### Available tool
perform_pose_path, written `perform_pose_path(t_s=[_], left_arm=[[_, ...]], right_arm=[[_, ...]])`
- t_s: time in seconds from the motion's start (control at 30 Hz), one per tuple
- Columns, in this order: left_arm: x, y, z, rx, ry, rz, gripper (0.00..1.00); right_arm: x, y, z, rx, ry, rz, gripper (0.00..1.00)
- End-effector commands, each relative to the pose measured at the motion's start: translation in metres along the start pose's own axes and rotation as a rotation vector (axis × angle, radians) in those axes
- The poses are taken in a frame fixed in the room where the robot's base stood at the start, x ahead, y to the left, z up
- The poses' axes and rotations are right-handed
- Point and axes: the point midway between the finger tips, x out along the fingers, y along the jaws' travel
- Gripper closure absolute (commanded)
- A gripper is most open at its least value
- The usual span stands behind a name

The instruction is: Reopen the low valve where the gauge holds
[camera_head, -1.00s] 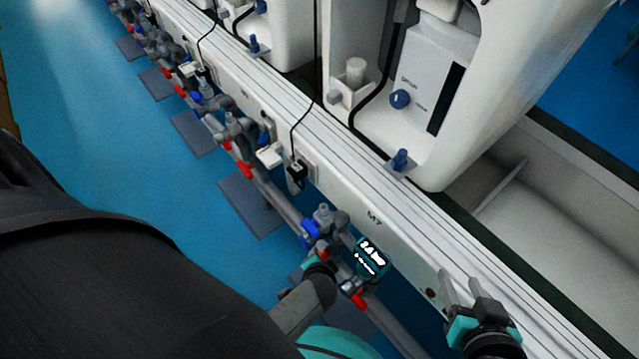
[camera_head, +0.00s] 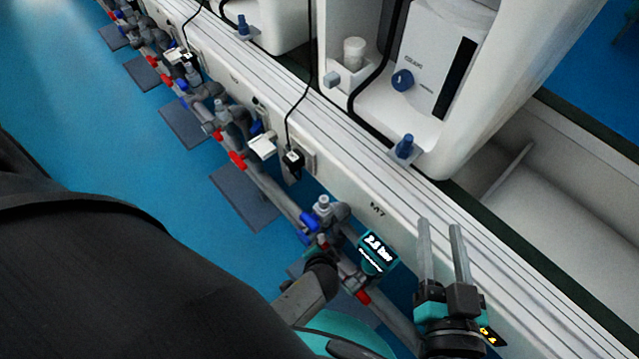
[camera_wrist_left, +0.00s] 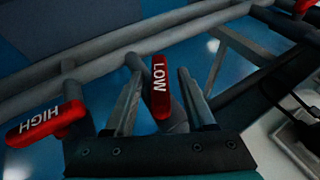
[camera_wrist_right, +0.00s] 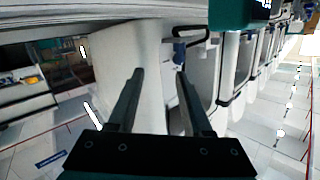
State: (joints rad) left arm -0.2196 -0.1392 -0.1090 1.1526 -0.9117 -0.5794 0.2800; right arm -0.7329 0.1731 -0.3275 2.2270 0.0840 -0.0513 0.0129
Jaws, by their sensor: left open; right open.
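The low valve's red handle (camera_wrist_left: 161,88), lettered LOW, lies between the two open fingers of my left gripper (camera_wrist_left: 160,100) in the left wrist view. I cannot tell whether a finger touches it. The red HIGH handle (camera_wrist_left: 45,124) is to the left of that gripper. In the head view my left arm hides most of the fingers by the pipes. The gauge (camera_head: 377,254) has a lit display that reads about 2.6 bar; the first digits are slightly blurred. My right gripper (camera_head: 441,235) is open and empty, above the bench edge right of the gauge. It also shows empty in the right wrist view (camera_wrist_right: 157,90).
A blue valve handle (camera_head: 309,222) and a red handle (camera_head: 362,297) are on the pipe near the gauge. White test units (camera_head: 480,110) stand on the bench. Further valves line the pipe at upper left.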

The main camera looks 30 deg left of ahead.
Motion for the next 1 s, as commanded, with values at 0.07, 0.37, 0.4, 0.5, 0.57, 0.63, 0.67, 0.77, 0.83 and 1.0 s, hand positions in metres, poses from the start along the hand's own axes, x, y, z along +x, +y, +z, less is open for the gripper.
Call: perform_pose_path(t_s=[0.07,0.37,0.4,0.5,0.57,0.63,0.67,0.77,0.83,1.0], left_arm=[[0.0017,0.0023,0.0007,-0.001,0.000,0.000,0.45],[0.0027,0.0042,0.0010,-0.001,-0.001,0.000,0.45],[0.0027,0.0042,0.0010,-0.001,-0.001,0.000,0.45],[0.0026,0.0041,0.0010,-0.001,-0.001,0.000,0.45],[0.0026,0.0041,0.0010,-0.001,-0.001,0.000,0.45],[0.0026,0.0041,0.0010,-0.001,-0.001,0.000,0.49],[0.0026,0.0040,0.0010,-0.001,-0.001,0.000,0.53],[0.0027,0.0040,0.0010,-0.001,-0.001,0.000,0.64],[0.0027,0.0040,0.0010,-0.001,-0.001,0.000,0.72],[0.0027,0.0039,0.0010,-0.001,-0.001,0.000,0.91]], right_arm=[[-0.0015,-0.0024,-0.0002,0.008,0.029,-0.006,0.50],[-0.0043,-0.0058,-0.0043,0.019,0.081,-0.013,0.50],[-0.0044,-0.0059,-0.0045,0.019,0.082,-0.013,0.50],[-0.0044,-0.0059,-0.0047,0.019,0.082,-0.013,0.50],[-0.0043,-0.0059,-0.0047,0.019,0.082,-0.013,0.50],[-0.0043,-0.0059,-0.0047,0.019,0.082,-0.013,0.50],[-0.0043,-0.0059,-0.0047,0.019,0.082,-0.013,0.50],[-0.0043,-0.0059,-0.0047,0.019,0.081,-0.013,0.50],[-0.0042,-0.0058,-0.0047,0.019,0.081,-0.013,0.50],[-0.0042,-0.0058,-0.0046,0.019,0.081,-0.013,0.50]])
